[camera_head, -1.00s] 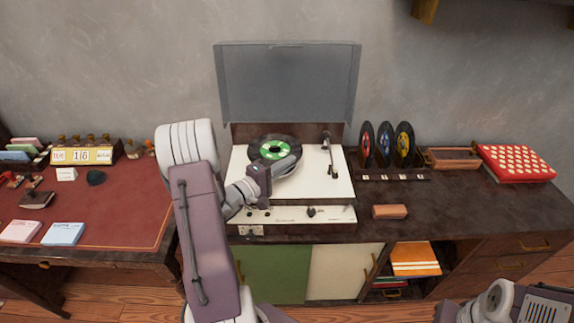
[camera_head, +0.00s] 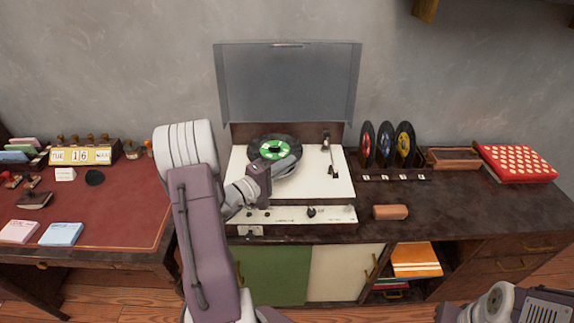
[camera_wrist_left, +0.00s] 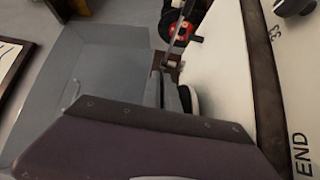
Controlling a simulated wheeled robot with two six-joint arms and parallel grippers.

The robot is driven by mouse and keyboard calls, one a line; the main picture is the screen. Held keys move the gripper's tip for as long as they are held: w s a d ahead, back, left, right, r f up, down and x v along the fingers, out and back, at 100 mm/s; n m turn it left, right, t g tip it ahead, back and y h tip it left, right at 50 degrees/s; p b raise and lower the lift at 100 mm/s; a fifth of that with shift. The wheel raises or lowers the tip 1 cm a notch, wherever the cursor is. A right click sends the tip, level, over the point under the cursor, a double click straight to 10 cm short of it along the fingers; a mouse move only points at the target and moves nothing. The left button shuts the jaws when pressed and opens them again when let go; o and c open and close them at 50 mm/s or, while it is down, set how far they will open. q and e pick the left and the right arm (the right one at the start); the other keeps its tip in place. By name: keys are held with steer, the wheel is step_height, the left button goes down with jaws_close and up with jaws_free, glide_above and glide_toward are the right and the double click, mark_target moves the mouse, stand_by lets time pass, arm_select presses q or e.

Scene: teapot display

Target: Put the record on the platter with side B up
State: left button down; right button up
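The black record (camera_head: 258,153) with a green label is at the turntable platter (camera_head: 290,172), whose pale edge shows below it. I cannot tell whether it lies flat on the platter or is slightly raised, and its side letter is not legible. My left gripper (camera_head: 284,165) reaches over the record's front right part, its fingers pointing toward the back right. Whether the fingers grip the record is unclear. In the left wrist view the gripper's body hides most of the record area, and a pale platter edge (camera_wrist_left: 194,100) shows beside the fingers.
The turntable (camera_head: 331,188) has its lid (camera_head: 290,85) raised; the tonearm (camera_head: 331,155) is at the platter's right. A rack holds several records (camera_head: 385,146) further right. A brown block (camera_head: 390,212) lies on the cabinet front. A red desk (camera_head: 110,210) is left.

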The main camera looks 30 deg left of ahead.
arm_select(q)
steer(key=c, duration=1.6)
jaws_free()
steer(key=shift+o, duration=0.2)
steer(key=shift+s, duration=0.1)
steer(key=v, duration=0.9)
steer(key=shift+b, duration=0.3)
